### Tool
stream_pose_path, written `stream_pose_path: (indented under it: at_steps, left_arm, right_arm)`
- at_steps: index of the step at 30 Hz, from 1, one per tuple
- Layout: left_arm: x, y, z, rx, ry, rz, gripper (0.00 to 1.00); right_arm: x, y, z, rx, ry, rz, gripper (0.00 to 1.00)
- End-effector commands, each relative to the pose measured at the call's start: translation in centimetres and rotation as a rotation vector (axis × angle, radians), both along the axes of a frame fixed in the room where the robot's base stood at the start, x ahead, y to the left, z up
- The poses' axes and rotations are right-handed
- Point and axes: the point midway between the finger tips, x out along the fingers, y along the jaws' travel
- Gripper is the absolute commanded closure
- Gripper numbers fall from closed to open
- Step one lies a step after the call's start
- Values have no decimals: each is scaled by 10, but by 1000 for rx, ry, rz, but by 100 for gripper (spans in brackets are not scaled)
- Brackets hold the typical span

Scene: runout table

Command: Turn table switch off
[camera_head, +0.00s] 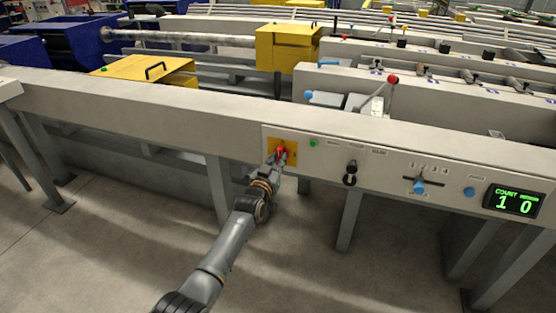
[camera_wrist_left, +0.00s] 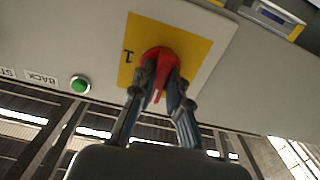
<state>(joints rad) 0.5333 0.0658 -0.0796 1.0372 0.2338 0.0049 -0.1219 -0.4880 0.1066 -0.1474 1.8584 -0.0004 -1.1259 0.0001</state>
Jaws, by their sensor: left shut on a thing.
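The red switch (camera_head: 282,150) sits on a yellow plate (camera_head: 291,158) at the left end of the table's front control panel. In the left wrist view the red switch (camera_wrist_left: 160,58) shows as a knob on the yellow plate (camera_wrist_left: 190,46), with a "1" printed beside it. My left gripper (camera_head: 278,157) reaches up to the panel. In the left wrist view its fingers (camera_wrist_left: 161,80) are shut on the red switch, one on each side. The fingers cover part of the knob. My right gripper is not in view.
A green button (camera_head: 313,143), a black selector (camera_head: 351,170), a blue-knobbed slider (camera_head: 419,186), a blue button (camera_head: 469,192) and a lit counter display (camera_head: 515,201) lie to the right on the panel. A red-knobbed lever (camera_head: 392,81) stands above. Floor in front is clear.

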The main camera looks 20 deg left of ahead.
Motion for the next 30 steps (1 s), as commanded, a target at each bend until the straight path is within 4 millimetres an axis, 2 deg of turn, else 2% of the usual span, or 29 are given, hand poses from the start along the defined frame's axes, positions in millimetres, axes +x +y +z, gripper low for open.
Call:
stream_pose_path:
  at_steps: [4,5,7,8,20,26,30]
  left_arm:
    - [0,0,-2,-4,3,0,100]
    - [0,0,-2,-4,3,0,79]
    - [0,0,-2,-3,3,0,65]
    - [0,0,-1,-3,3,0,62]
    - [-4,0,-1,-1,1,0,62]
    - [-26,1,-1,-1,1,0,62]
    - [-49,1,-2,-2,1,0,62]
  right_arm:
    - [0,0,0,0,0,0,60]
    - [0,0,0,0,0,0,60]
    - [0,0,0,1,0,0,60]
    - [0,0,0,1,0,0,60]
    - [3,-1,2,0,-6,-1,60]
    - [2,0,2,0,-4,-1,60]
    - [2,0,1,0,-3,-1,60]
